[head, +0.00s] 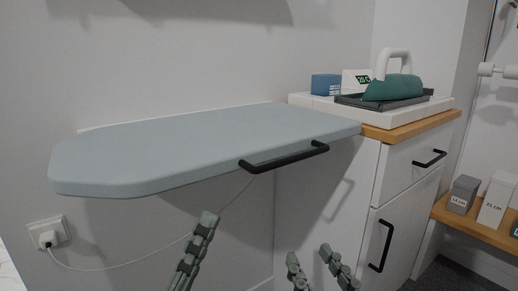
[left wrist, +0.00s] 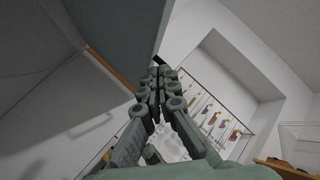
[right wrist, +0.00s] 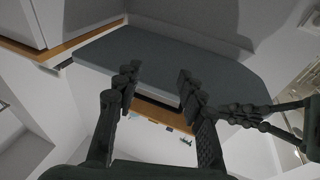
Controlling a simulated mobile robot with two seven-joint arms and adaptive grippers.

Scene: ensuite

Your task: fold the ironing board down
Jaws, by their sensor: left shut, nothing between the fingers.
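The ironing board (head: 190,150) is flat and level, with a light blue-grey cover. A black bar handle (head: 284,160) is on its front edge, toward the right. My left gripper (head: 208,222) is shut and empty, pointing up below the board's front edge, left of the handle and apart from it. It also shows in the left wrist view (left wrist: 158,78), with the board (left wrist: 118,28) beside it. My right gripper (head: 314,258) is open and empty, below and in front of the handle. In the right wrist view its spread fingers (right wrist: 158,80) point up at the board (right wrist: 165,50).
A white cabinet (head: 400,185) with a wooden top stands right of the board. A green iron (head: 392,86) rests there on a dark tray. A plugged cord (head: 130,267) hangs under the board from a wall socket (head: 48,234). A low shelf (head: 480,225) holds boxes.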

